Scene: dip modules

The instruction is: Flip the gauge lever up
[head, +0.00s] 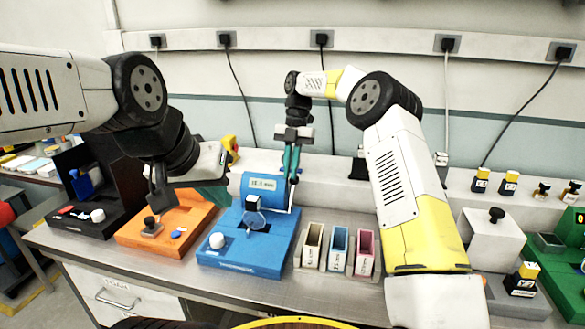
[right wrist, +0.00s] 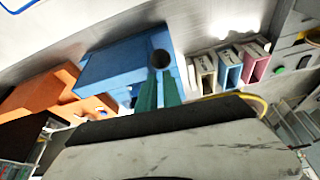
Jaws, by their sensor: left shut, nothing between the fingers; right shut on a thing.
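The blue gauge unit (head: 245,240) stands on the bench, with a blue cylinder (head: 263,186) and a white knob (head: 217,241) on it. A thin pale lever rod (head: 291,200) rises at the cylinder's right side. My right gripper (head: 292,178), with green fingers, is shut on the lever's upper end beside the cylinder. In the right wrist view the fingers (right wrist: 160,80) meet at a dark round knob (right wrist: 161,59) in front of the blue unit (right wrist: 110,67). My left gripper (head: 157,200) is shut and empty above the orange unit.
The orange unit (head: 168,228) and a black unit (head: 85,215) stand to the left. Grey, blue and pink narrow bins (head: 338,247) stand to the right of the gauge unit. My right forearm crosses above the bench right of the bins. Cables hang on the back wall.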

